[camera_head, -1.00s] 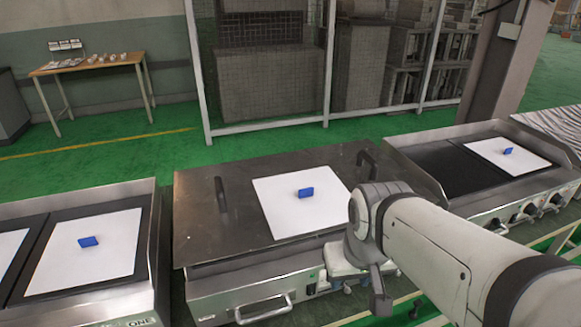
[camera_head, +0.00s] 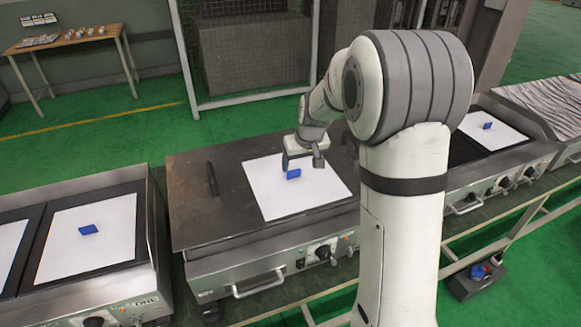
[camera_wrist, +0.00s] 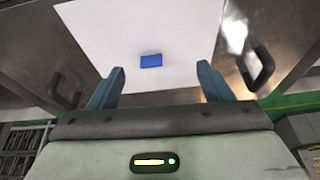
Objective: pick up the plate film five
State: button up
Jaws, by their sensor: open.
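A white film sheet (camera_head: 275,200) with an upright blue block (camera_head: 293,174) on it lies on the middle griddle's dark lid. In the wrist view the same white sheet (camera_wrist: 175,30) and blue block (camera_wrist: 151,61) show ahead of my fingers. No number is readable on any film, so I cannot tell which is film five. My gripper (camera_head: 302,160) is open and empty above the middle sheet, close to the block. In the wrist view my gripper (camera_wrist: 160,80) has one blue finger on each side, with the block between their lines and beyond the tips.
Similar sheets with blue blocks lie on the left griddle (camera_head: 95,252) and the right griddle (camera_head: 510,148). The middle lid has a raised handle (camera_head: 212,180) at its left; another handle (camera_wrist: 258,68) shows in the wrist view. A wooden table (camera_head: 75,42) stands far back.

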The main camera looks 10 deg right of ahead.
jog(key=p, duration=0.3)
send_near(294, 174)
jog(key=w, duration=0.1)
jog(key=shift+n, duration=0.3)
jog(key=shift+p+x, duration=1.35)
jog(key=shift+x, duration=2.95)
jog(key=shift+c, duration=0.2)
jog(key=c, duration=1.1)
